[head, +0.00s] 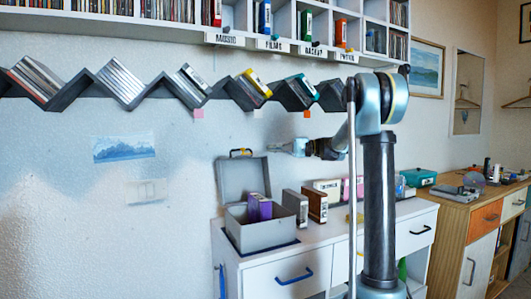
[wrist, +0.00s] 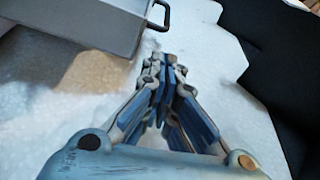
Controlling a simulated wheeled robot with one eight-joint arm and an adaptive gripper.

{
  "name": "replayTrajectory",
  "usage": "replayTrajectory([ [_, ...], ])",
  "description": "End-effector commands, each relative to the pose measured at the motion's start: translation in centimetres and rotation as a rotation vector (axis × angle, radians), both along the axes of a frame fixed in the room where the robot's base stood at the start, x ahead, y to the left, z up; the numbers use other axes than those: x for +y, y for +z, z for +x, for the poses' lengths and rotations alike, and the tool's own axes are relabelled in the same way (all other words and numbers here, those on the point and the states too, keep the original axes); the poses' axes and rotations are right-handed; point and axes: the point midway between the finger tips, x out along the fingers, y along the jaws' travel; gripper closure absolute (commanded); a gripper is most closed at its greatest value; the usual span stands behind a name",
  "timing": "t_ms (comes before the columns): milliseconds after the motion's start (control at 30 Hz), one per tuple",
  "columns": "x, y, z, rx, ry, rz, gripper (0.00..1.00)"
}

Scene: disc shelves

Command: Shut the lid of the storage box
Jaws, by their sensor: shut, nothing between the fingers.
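The grey storage box (head: 262,236) stands on the white cabinet with purple cases inside. Its lid (head: 243,180) is open, standing upright at the back of the box, with a dark handle (head: 241,152) at its top edge. My gripper (head: 272,148) is at about the height of the lid's top, to its right, apart from it. In the wrist view my gripper (wrist: 164,75) is shut with nothing between the fingers. A grey panel with a dark handle, apparently the lid (wrist: 85,22), shows at upper left, apart from the fingers.
A zigzag dark shelf (head: 150,97) with discs hangs above. A wooden desk (head: 465,194) is at right, with a teal box (head: 419,177) near its left end.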

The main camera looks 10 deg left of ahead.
Motion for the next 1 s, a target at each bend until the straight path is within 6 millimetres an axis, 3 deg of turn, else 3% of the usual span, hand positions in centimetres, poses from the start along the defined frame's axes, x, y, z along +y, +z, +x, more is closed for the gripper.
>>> replayTrajectory([
  [200, 3.9, -0.1, -1.0, 0.000, 0.008, -0.002, 1.00],
  [500, 8.0, -0.2, -1.9, 0.000, 0.007, -0.002, 1.00],
  [700, 9.1, -0.2, -2.1, 0.000, 0.006, -0.002, 1.00],
  [1000, 9.1, -0.2, -2.1, 0.000, 0.005, -0.002, 1.00],
])
